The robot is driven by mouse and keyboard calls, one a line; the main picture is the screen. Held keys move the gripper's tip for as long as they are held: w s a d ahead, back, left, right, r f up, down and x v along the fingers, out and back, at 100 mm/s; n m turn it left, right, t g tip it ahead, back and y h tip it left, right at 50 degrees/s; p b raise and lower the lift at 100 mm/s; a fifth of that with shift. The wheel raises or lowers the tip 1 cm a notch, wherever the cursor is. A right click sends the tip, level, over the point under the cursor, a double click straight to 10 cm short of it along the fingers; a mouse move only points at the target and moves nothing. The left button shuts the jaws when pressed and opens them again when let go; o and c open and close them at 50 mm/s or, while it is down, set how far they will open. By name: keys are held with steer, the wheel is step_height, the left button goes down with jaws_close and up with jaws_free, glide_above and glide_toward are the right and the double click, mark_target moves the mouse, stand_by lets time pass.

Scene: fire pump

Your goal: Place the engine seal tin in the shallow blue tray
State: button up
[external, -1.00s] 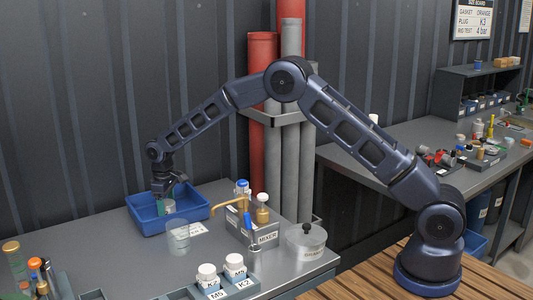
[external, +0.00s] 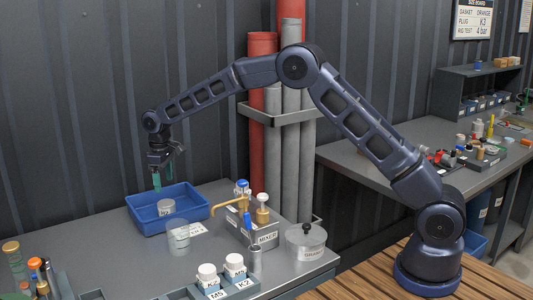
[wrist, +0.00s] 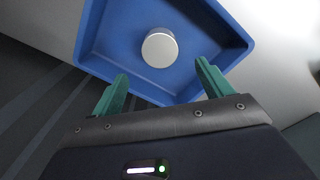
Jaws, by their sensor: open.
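The shallow blue tray (external: 190,221) stands at the back of the near bench, by the wall. A small pale grey tin (external: 166,207) with a label sits upright inside it, which I take to be the engine seal tin; the label is too small to read. In the wrist view the tin's round top (wrist: 159,48) shows inside the tray (wrist: 228,23), clear of the walls. My gripper (external: 164,184) is above the tray, apart from the tin. Its green fingers (wrist: 160,85) are spread with nothing between them.
A clear glass jar (external: 178,238) stands just in front of the tray.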

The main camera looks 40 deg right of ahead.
steer(key=s+d+r+m+t, duration=0.1)
steer(key=s+d+r, duration=0.2)
steer(key=d+r, duration=0.55)
steer(key=s+d+r+m, duration=0.1)
steer(key=s+d+r, duration=0.2)
steer(key=d+r, duration=0.5)
steer(key=s+d+r+m+t, duration=0.1)
steer(key=s+d+r, duration=0.4)
steer(key=d, duration=0.2)
steer(key=s+d+r+m, duration=0.1)
steer(key=s+d+r, duration=0.3)
steer(key=s+d, duration=0.25)
steer(key=s+d+r+m+t, duration=0.1)
steer(key=s+d+r+m, duration=0.15)
steer(key=s+d, duration=1.15)
steer(key=s+d+f+m, duration=0.1)
steer(key=s+d+f, duration=0.1)
steer(key=s, duration=0.6)
steer(key=s+d+f+m+t, duration=0.1)
steer(key=s+f, duration=0.3)
steer(key=s, duration=0.5)
steer(key=shift+d+t, duration=0.3)
steer(key=shift+d, duration=0.25)
steer(key=shift+f+m, duration=0.1)
steer(key=shift+m, duration=0.15)
